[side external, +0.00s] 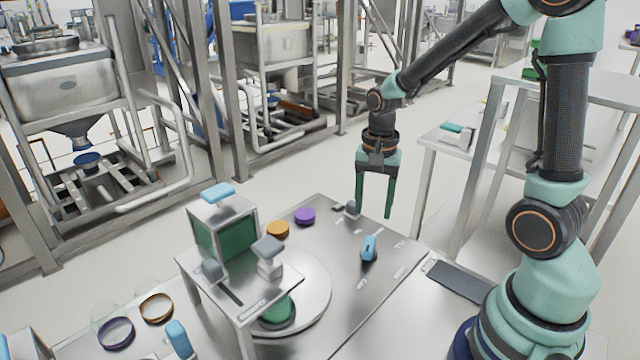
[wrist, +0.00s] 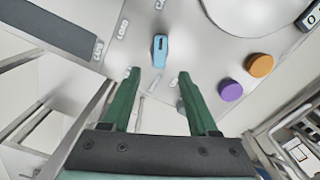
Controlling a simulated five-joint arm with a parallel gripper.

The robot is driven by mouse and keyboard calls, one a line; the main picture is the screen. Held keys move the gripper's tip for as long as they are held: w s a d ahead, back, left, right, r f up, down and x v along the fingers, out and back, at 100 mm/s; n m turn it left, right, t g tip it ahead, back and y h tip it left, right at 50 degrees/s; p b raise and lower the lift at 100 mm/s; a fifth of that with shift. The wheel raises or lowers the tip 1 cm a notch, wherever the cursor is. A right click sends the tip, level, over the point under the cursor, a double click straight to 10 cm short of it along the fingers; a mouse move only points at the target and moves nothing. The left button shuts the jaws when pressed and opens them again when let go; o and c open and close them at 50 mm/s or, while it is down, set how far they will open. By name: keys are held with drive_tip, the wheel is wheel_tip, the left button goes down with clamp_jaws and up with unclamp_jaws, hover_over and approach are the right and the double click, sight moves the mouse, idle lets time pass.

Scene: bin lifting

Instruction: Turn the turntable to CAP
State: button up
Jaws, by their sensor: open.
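The turntable is a round silver plate (side external: 318,300) set in the metal table; part of it shows at the top of the wrist view (wrist: 222,18). A green round piece (side external: 277,309) sits on it, partly under a small raised stand. My gripper (side external: 374,213) is open and empty, pointing down above the table's far edge. In the wrist view the lever lies just beyond the fingertips (wrist: 158,75), apart from them.
An orange cap (side external: 278,229) and a purple cap (side external: 305,216) stand behind the plate. A small grey knob (side external: 353,207) sits at the table's far edge. The table around the blue lever is clear.

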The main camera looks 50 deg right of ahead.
wheel_tip(320, 180, up, 3)
drive_tip(key=shift+r, duration=0.2)
drive_tip(key=s+a+r+n+t, duration=0.4)
drive_tip(key=a+r+n, duration=0.3)
drive_tip(key=n, duration=0.6)
wheel_tip(320, 180, up, 3)
drive_tip(key=shift+s+a+f+t, duration=0.15)
drive_tip(key=shift+a+t, duration=0.1)
drive_tip(key=shift+t, duration=0.55)
